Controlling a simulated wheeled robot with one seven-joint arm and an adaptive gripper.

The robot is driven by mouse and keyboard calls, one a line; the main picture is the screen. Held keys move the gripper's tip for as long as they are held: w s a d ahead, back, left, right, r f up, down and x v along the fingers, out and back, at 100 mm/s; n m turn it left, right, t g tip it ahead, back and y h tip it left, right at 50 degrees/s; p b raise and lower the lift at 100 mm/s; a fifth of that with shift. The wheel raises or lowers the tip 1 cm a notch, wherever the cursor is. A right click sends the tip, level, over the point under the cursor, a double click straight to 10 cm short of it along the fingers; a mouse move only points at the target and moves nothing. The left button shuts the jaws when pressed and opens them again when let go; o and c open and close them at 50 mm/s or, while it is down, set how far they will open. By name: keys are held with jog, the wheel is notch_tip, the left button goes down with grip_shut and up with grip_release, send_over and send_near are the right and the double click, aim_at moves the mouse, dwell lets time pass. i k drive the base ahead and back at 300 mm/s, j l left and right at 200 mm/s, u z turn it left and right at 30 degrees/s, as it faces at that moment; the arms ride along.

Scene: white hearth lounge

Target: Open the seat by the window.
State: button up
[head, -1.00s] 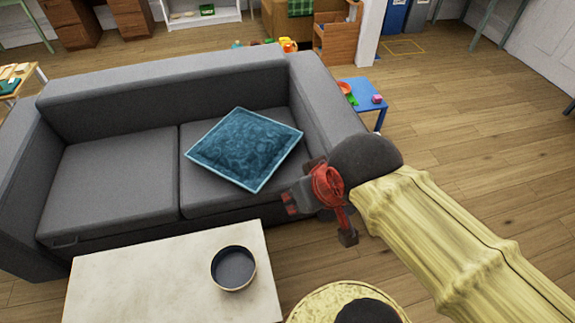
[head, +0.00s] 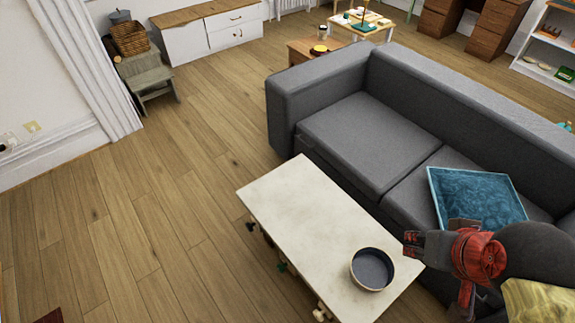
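No window shows in the head view, so I cannot tell which seat is the one by it. A grey two-seat sofa (head: 352,139) stands at the right, its seat cushions flat. A small grey-green wooden stool or bench (head: 148,80) stands by the white curtain at the upper left. My gripper (head: 408,244) is at the lower right, in front of the sofa and above the right end of the coffee table. It is far from the stool. Its fingers point left; their gap is too small to read. Nothing is seen in them.
A pale coffee table (head: 300,215) with a dark round bowl (head: 372,270) stands before the sofa. A blue cushion (head: 478,197) lies on the sofa. A white cabinet (head: 215,35) and a wicker basket (head: 130,38) are at the back. The floor (head: 150,210) at left is largely clear.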

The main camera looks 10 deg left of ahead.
aim_at(376, 147)
jog(key=u, duration=1.15)
jog(key=i+j+u, duration=0.1)
jog(key=j, duration=0.3)
jog(key=i+j, duration=0.1)
jog(key=j, duration=0.35)
jog(key=i+j+u, duration=0.15)
jog(key=j, duration=0.25)
jog(key=i+j, duration=0.25)
jog(key=i, duration=0.3)
jog(key=i+j+u, duration=0.15)
jog(key=i, duration=0.35)
jog(key=i+j, duration=0.3)
jog(key=i, duration=0.25)
jog(key=i+z, duration=0.95)
jog(key=i+j+z, duration=0.45)
jog(key=i+l+z, duration=0.2)
jog(key=i+z, duration=0.15)
jog(key=i+l+z, duration=0.1)
jog(key=i+z, duration=0.2)
jog(key=i, duration=0.2)
jog(key=i+z, duration=0.35)
jog(key=i, duration=0.25)
